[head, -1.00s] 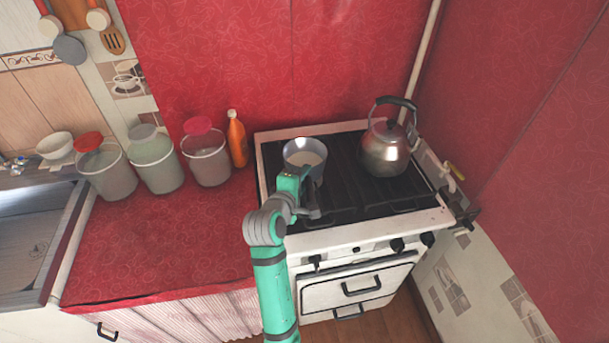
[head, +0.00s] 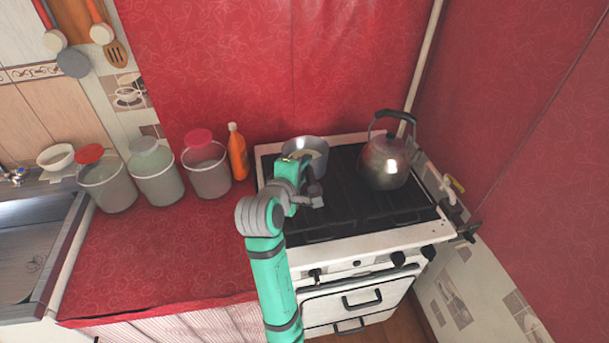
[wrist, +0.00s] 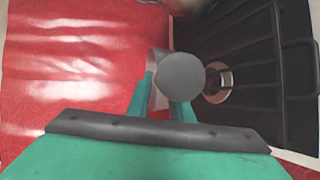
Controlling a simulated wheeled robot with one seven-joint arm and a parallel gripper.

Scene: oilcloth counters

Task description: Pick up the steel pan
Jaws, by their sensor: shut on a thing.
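The steel pan (head: 313,147) is a round grey vessel over the back left of the stove in the head view. My gripper (head: 308,180) is at its near side and hides its lower front. In the wrist view, my gripper's two teal fingers (wrist: 170,100) are shut on a grey steel part with a round face (wrist: 182,75), which I take to be part of the pan. Whether the pan's base touches the grate is hidden.
A steel kettle (head: 385,162) stands on the right of the stove (head: 340,205). An orange bottle (head: 238,155) and several lidded containers (head: 208,172) line the red counter (head: 170,240) at the left. The stove's front middle is clear.

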